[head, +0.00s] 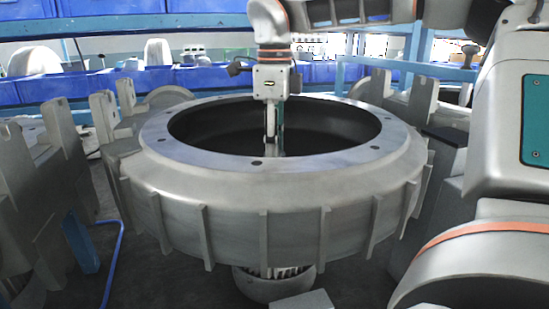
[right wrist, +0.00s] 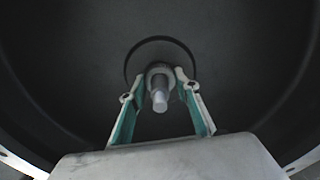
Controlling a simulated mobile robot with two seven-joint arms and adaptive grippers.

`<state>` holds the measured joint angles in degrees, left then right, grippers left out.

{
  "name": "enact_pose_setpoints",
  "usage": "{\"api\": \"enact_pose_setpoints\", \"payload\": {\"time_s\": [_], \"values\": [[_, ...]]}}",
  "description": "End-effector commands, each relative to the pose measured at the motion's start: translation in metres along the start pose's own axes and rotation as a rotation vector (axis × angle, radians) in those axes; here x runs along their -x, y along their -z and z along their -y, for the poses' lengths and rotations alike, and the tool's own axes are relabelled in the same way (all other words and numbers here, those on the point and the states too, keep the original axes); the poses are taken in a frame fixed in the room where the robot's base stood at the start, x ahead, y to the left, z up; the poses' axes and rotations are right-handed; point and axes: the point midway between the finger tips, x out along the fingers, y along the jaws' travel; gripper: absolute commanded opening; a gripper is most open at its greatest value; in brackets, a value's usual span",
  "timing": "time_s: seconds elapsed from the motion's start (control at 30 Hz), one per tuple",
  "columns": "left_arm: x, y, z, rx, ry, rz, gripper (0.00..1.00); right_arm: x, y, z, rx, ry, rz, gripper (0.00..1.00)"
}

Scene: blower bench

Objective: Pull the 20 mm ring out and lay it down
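My right gripper (head: 274,120) reaches down into the opening of the large grey ribbed housing (head: 262,190). In the right wrist view, its two teal-padded fingers (right wrist: 161,76) stand apart, on either side of a grey collar-like ring (right wrist: 159,69) around a pale round pin (right wrist: 160,103). The pin points toward the camera from the dark housing floor. The fingertips are close to the ring's sides; I cannot tell whether they touch it. The ring's far side is hidden, and its size cannot be read. My left gripper is not in view.
The housing's flat top rim (head: 205,170) with bolt holes surrounds the gripper. Grey notched stands (head: 60,150) are at the left, with similar ones at the right. Blue bins (head: 210,78) line the back. A grey block (head: 300,300) shows at the bottom edge.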

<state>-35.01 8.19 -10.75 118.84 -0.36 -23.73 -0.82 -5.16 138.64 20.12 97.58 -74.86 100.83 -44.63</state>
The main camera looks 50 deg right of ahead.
Motion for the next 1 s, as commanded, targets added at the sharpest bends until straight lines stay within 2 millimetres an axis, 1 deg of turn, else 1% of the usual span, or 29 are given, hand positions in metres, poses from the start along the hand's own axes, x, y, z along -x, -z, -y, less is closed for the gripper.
{"api": "enact_pose_setpoints", "payload": {"time_s": [0.23,1.0], "values": [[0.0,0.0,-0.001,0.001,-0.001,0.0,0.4,0.001,0.0,0.0,0.0,0.0,0.0,0.02],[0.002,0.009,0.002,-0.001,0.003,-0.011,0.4,0.011,0.0,0.0,0.0,0.0,0.0,0.02]]}}
